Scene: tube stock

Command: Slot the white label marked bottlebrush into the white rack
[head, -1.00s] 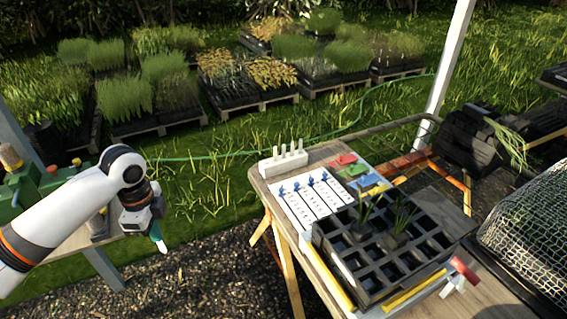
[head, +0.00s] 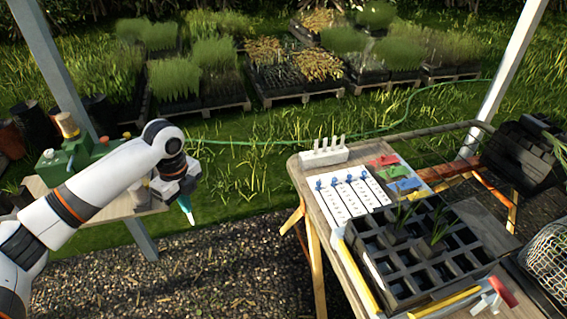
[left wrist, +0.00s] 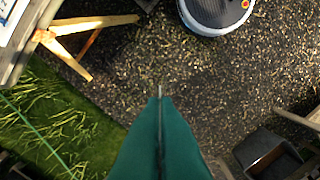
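My left gripper (head: 188,208) hangs over the gravel, left of and apart from the table. Its teal fingers (left wrist: 160,140) look pressed together. A thin pale sliver (left wrist: 160,90) sticks out past their tips, seen edge-on, and looks like a white label; a pale tip also shows in the head view. I cannot read any marking on it. The white rack (head: 323,157) stands at the table's back left corner, with several white upright pieces in it. My right gripper is not in view.
The table (head: 300,172) also holds white strips with blue tops (head: 343,200), red, green and blue pieces (head: 395,171), and a black cell tray (head: 400,285) with seedlings. A green box (head: 82,160) stands on the left bench. Gravel lies between bench and table.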

